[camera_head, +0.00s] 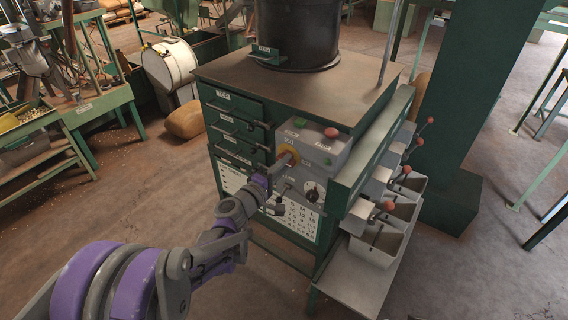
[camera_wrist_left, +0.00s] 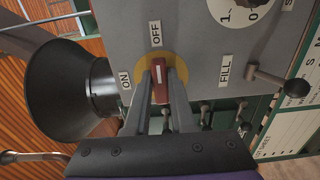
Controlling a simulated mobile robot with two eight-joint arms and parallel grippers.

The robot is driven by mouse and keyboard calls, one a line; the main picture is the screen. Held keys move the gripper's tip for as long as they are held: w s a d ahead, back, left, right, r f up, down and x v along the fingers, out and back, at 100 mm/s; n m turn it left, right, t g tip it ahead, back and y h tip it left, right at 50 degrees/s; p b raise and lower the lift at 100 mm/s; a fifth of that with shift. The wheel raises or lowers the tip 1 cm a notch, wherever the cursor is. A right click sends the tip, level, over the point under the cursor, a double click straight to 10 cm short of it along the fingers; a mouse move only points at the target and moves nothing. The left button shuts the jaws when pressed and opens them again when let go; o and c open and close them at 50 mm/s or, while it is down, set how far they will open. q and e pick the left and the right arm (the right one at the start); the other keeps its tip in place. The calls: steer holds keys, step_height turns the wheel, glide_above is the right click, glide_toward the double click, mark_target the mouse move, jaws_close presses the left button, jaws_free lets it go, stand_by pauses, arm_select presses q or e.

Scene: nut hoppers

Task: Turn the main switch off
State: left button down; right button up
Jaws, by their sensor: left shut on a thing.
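The main switch is a red handle (camera_wrist_left: 161,88) with a white mark on a yellow disc (camera_wrist_left: 182,66), set in the grey panel. The OFF label (camera_wrist_left: 155,33) is above the disc in the wrist view and the ON label (camera_wrist_left: 125,80) is to its left. The handle's white mark runs up and down, in line with OFF. My left gripper (camera_wrist_left: 162,80) is shut on the handle, one finger on each side. In the head view my left gripper (camera_head: 284,160) reaches the yellow disc (camera_head: 288,152) and hides most of the handle. My right gripper is not in view.
The panel also has a green button (camera_head: 300,122), a red button (camera_head: 331,132) and a round dial (camera_head: 312,192). A FILL lever (camera_wrist_left: 278,83) is right of the switch. A black cone-shaped part (camera_wrist_left: 65,80) is on the left. White bins (camera_head: 382,240) stand at the cabinet's right side.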

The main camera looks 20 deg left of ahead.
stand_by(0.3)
arm_select(q)
steer(key=c, duration=0.8)
jaws_free()
steer(key=shift+o, duration=0.2)
steer(key=b+v, duration=0.1)
steer(key=v, duration=0.9)
steer(key=shift+s, duration=0.4)
steer(key=shift+a, duration=0.15)
